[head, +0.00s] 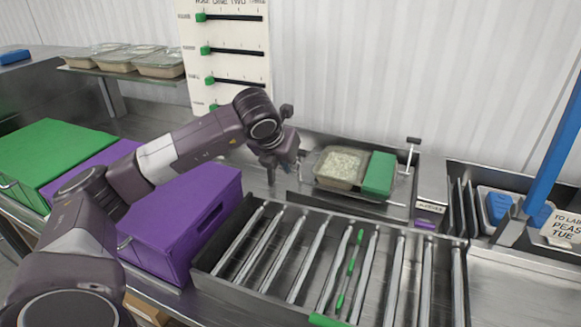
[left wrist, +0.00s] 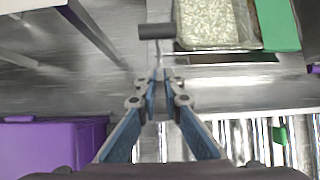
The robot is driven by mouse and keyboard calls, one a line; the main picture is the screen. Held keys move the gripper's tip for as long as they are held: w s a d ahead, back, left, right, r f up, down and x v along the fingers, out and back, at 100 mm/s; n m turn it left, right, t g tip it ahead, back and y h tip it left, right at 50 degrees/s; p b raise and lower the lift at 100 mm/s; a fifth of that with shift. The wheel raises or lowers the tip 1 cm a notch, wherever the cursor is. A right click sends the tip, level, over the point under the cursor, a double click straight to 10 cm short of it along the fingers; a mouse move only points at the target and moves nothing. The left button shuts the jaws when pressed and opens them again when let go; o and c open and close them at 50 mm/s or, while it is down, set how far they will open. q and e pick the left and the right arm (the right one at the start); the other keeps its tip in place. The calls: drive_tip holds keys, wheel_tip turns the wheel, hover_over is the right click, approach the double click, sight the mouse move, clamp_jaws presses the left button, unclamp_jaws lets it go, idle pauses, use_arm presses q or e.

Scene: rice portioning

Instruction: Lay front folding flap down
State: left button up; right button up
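A tray of pale rice (head: 341,166) sits in a steel fixture at the back, with a flat green panel (head: 380,172) beside it on the right. Both show in the left wrist view, the rice (left wrist: 215,22) and the green panel (left wrist: 280,22). I cannot tell which part is the front folding flap. My left gripper (head: 272,174) points down just left of the rice tray. In the left wrist view its fingertips (left wrist: 159,76) are close together at the stem of a black-handled bar (left wrist: 156,31); whether they grip it is unclear. My right gripper is out of view.
A rack of metal rollers (head: 330,265) stands in front of the fixture. Purple (head: 190,225) and green (head: 45,155) boxes stand at the left. A black-topped lever (head: 413,142) rises at the fixture's right, and a blue post (head: 557,150) stands farther right.

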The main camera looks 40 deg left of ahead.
use_arm(q)
drive_tip(key=shift+s+d+f+b, duration=0.2)
drive_tip(key=shift+s+f+b, duration=0.2)
drive_tip(key=shift+s+b, duration=0.5)
drive_tip(key=shift+s+d+f+b, duration=0.2)
drive_tip(key=shift+s+f+b, duration=0.25)
drive_tip(key=shift+s+b, duration=0.35)
drive_tip(key=shift+s+d+f+b, duration=0.2)
drive_tip(key=shift+s+f+b, duration=0.2)
drive_tip(key=shift+s+b, duration=0.5)
drive_tip(key=shift+s+d+f, duration=0.1)
drive_tip(key=shift+s, duration=0.3)
